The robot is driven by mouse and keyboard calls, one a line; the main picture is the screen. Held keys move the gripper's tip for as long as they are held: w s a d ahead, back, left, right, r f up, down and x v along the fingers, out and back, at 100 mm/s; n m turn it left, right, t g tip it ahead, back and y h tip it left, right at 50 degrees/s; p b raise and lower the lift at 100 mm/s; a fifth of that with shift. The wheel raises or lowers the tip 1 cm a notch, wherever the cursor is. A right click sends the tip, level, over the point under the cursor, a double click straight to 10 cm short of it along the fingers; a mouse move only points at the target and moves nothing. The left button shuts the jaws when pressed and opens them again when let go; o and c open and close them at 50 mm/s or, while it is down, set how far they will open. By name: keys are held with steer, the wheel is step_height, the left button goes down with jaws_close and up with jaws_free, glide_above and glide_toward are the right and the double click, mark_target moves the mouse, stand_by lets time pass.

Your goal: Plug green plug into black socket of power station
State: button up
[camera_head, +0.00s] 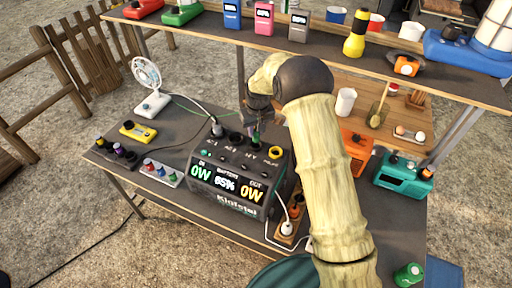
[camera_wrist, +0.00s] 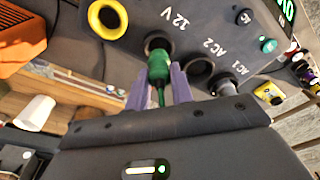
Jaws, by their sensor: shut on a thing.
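The power station (camera_head: 222,187) stands on the lower table, its display reading 85%. Its top has a yellow-ringed socket (camera_wrist: 108,17), a black socket (camera_wrist: 148,37) by the "12 V" label, another dark socket (camera_wrist: 199,72) by "AC 2", and a grey plug (camera_wrist: 229,86) at "AC 1". My gripper (camera_head: 256,124) is above the station, its purple fingers (camera_wrist: 181,84) shut on the green plug (camera_wrist: 159,66). The plug's front end is at the mouth of the black 12 V socket and covers part of its ring. I cannot tell how deep it sits.
A white fan (camera_head: 149,88), a yellow device (camera_head: 138,131) and a power strip (camera_head: 160,172) are to the left. An orange box (camera_head: 356,150) and a teal device (camera_head: 403,176) are to the right. The upper shelf (camera_head: 330,52) runs behind my arm.

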mark_target(256, 136)
steer(key=shift+f+b, duration=0.85)
steer(key=shift+f, duration=0.75)
stand_by(0.4)
steer(key=o, duration=1)
steer(key=shift+o, duration=0.2)
steer(key=shift+r, duration=0.1)
step_height(256, 136, up, 17)
steer(key=s+b, duration=0.2)
steer(key=b, duration=0.1)
steer(key=shift+d, duration=0.4)
steer(key=s+d+f+m, duration=0.1)
steer(key=s+d+f, duration=0.1)
steer(key=s+d, duration=0.3)
steer(key=s+d+f+m+t, duration=0.1)
steer(key=s+d, duration=0.5)
steer(key=s, duration=0.7)
steer(key=s+d+f+m, duration=0.2)
steer(key=s+d+f, duration=0.2)
steer(key=s, duration=0.5)
steer(key=shift+s+d+h, duration=0.15)
steer(key=shift+d+h, duration=0.15)
steer(key=shift+d, duration=0.7)
